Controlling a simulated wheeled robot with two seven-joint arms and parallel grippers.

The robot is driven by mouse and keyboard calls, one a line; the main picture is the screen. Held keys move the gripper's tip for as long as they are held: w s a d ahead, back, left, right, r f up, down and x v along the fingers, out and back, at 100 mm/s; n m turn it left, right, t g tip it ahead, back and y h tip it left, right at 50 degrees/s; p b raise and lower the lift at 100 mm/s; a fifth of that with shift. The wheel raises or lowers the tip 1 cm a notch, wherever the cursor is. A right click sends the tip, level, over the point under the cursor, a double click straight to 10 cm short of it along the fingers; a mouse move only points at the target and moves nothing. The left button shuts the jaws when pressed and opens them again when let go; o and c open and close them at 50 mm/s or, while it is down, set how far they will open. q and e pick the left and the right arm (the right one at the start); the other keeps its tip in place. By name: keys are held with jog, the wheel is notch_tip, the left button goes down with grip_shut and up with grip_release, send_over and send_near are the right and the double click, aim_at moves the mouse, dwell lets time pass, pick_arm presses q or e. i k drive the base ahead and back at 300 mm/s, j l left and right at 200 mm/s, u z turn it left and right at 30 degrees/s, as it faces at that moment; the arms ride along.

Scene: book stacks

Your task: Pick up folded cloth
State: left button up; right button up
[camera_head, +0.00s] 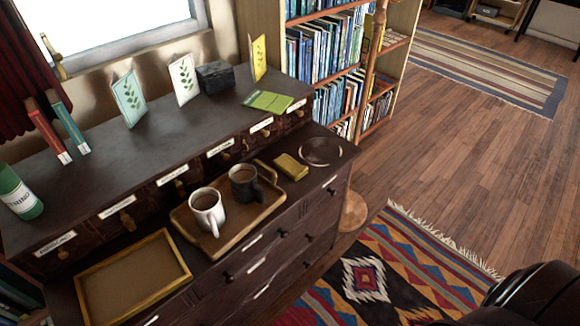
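A small mustard-yellow folded cloth (290,167) lies on the lower top of the dark cabinet. It is just right of the wooden tray (186,221) and left of a dark round plate or coaster (321,151). The cloth looks flat and nothing covers it. Neither of my grippers can be made out in the head view.
A white mug (207,211) and a dark mug (243,183) stand on the wooden tray. An empty shallow tray (134,280) lies at front left. Cards, a green booklet (267,101) and a dark box (215,77) occupy the upper ledge. A bookshelf (335,60) stands behind.

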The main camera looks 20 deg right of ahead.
aim_at(291, 165)
jog(key=u, duration=4.65)
jog(key=z, duration=5.4)
jog(key=i+l, duration=0.15)
jog(key=l, duration=0.25)
jog(key=i+l+u, duration=0.1)
jog(key=l, duration=0.3)
jog(key=i+l+u, duration=0.1)
jog(key=l, duration=0.3)
jog(key=i+l, duration=0.2)
jog(key=l, duration=0.25)
jog(key=i+l+u, duration=0.1)
jog(key=l, duration=0.3)
